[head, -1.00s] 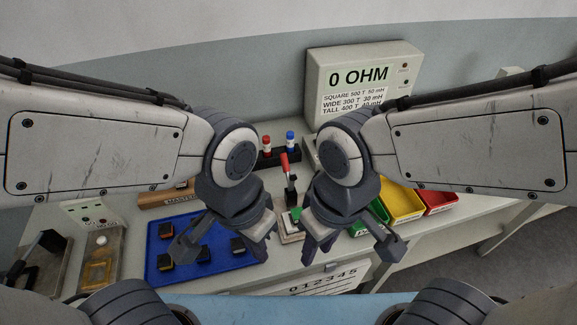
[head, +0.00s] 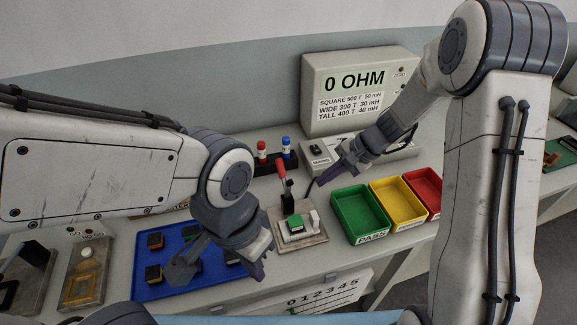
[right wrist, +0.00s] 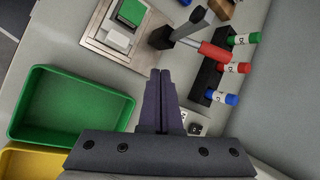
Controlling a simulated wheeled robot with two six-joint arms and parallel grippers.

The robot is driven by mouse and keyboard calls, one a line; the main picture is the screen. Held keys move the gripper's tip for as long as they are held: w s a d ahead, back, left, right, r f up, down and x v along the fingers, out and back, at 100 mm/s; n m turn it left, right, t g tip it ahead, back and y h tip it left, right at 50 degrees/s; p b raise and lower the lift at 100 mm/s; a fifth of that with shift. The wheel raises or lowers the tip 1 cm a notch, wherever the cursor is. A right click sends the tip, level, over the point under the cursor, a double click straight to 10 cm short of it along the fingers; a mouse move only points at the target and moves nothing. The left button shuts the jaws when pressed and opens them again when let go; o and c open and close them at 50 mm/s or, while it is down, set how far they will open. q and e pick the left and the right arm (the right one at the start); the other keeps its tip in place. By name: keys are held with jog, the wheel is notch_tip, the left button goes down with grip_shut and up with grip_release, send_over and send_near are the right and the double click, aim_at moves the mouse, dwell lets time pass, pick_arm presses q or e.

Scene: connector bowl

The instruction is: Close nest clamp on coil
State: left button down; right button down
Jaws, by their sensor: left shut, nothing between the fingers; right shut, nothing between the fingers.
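The nest (head: 316,239) is a grey plate on the bench, also in the right wrist view (right wrist: 92,40). A coil with a green top (head: 295,222) sits on it beside a white block (head: 314,219); the green top shows in the right wrist view (right wrist: 132,12). Behind the coil, the clamp's red handle (head: 280,169) stands up; it also shows in the right wrist view (right wrist: 214,53). My right gripper (head: 322,181) is shut and empty, right of the handle and apart from it; its fingers show in the right wrist view (right wrist: 160,128). My left gripper (head: 258,270) is shut and empty, front-left of the nest.
A blue tray (head: 150,290) with several coils lies left of the nest. Green (head: 362,213), yellow (head: 398,203) and red (head: 421,190) bins stand to its right. Red and blue capped posts (head: 287,148) stand behind the handle. The meter (head: 360,85) is at the back.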

aim_at(283, 173)
jog(key=w+a+m+t+y, duration=0.1)
jog(key=w+m+y, duration=0.1)
jog(key=w, duration=0.5)
jog(key=shift+a+m+t+y, duration=0.35)
jog(key=shift+m+t+y, duration=0.05)
jog(key=shift+y, duration=0.1)
jog(key=shift+a+f, duration=0.1)
jog(key=p+x, duration=0.3)
jog(key=x, duration=0.6)
jog(key=shift+a+f, duration=0.15)
jog(key=shift+a, duration=0.25)
jog(key=s+r+p, duration=0.2)
jog(key=r, duration=0.1)
jog(key=shift+d, duration=0.1)
